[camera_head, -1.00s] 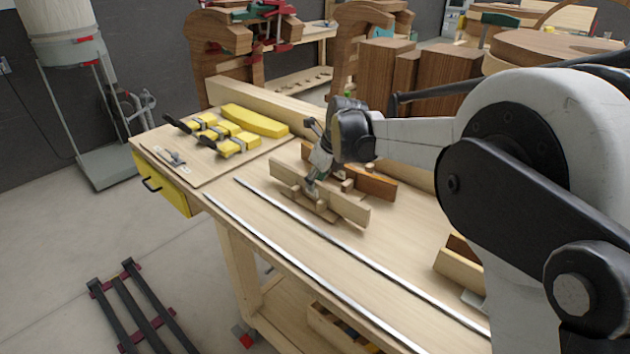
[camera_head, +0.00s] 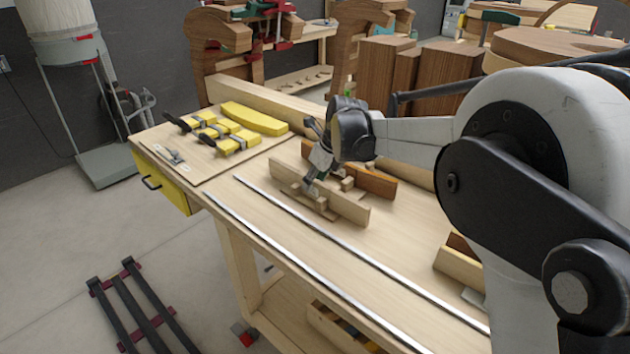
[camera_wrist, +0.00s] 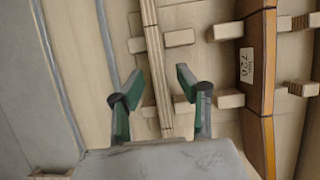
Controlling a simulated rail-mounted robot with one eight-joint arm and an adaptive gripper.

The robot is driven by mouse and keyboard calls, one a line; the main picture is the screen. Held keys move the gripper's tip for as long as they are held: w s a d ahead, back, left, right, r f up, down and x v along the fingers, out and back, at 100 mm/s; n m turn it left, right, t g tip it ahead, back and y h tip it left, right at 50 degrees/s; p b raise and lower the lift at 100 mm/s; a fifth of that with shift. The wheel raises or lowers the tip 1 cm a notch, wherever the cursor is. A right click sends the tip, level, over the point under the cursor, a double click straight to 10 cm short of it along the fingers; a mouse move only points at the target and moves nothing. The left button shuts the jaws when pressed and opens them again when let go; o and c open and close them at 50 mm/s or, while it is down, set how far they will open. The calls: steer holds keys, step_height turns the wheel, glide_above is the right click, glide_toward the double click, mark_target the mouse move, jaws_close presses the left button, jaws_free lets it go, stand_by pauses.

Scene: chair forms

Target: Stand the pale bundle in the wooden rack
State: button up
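The pale bundle (camera_head: 340,203) is a long stack of light strips standing on edge on the bench. In the wrist view the bundle (camera_wrist: 155,65) runs up the picture between my fingers. Pale blocks of the wooden rack (camera_wrist: 225,31) show on both sides of it; how deep it sits between them is unclear. My gripper (camera_head: 311,188) is over the bundle, pointing down. In the wrist view my gripper (camera_wrist: 160,98) has green fingertips apart on either side of the bundle, with gaps between them and it.
An orange-brown board (camera_head: 377,183) with a label stands behind the bundle, between rack blocks. Yellow clamps (camera_head: 220,132) lie on a panel at the bench's left end. Metal rails (camera_head: 300,225) run along the front. A pale box-like piece (camera_head: 458,266) is nearer my arm.

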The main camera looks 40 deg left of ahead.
steer(key=v, duration=1.2)
steer(key=shift+r, duration=0.1)
steer(key=s+d+r+n+t+h, duration=0.1)
steer(key=d+r+n+t, duration=0.2)
steer(key=d, duration=1.4)
steer(key=s+d+r+n+t, duration=0.1)
steer(key=d+r+n, duration=0.4)
steer(key=d, duration=1.3)
steer(key=s+d+f+n+t+h, duration=0.1)
steer(key=s+d+f+n, duration=0.4)
steer(key=s+d, duration=0.4)
steer(key=s+d+f+n+t+h+b, duration=0.1)
steer(key=s+d+f+n+h, duration=0.1)
steer(key=s+d+f+n, duration=0.3)
steer(key=s+d+f, duration=0.1)
steer(key=s+d, duration=0.3)
steer(key=d, duration=0.7)
steer(key=shift+f+n+t+h+b, duration=0.2)
steer(key=shift+n+t+h+b, duration=0.1)
steer(key=shift+n+t, duration=0.1)
